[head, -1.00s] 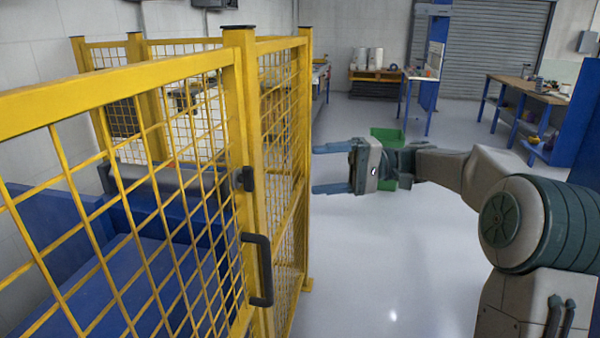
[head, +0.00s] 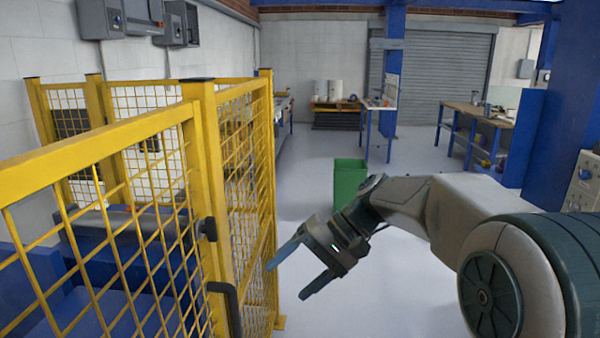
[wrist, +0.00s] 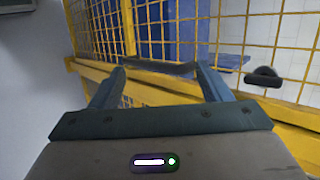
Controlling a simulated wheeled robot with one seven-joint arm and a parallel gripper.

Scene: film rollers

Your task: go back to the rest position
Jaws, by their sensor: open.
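My gripper (head: 287,276) is in the lower middle of the head view, open and empty, its two blue fingers spread and pointing down to the left. It is just right of the yellow mesh fence (head: 202,130). In the wrist view, the gripper's fingers (wrist: 160,82) point toward the fence, with the yellow rail (wrist: 150,92) and a dark handle (wrist: 160,67) beyond them. I cannot tell from these views how close the fingertips are to the fence.
The fence gate has a dark handle (head: 226,305) at lower left. A green bin (head: 349,182) stands behind my arm. A workbench (head: 480,118) and blue pillar (head: 548,150) are on the right. Open grey floor (head: 310,180) lies between fence and bench.

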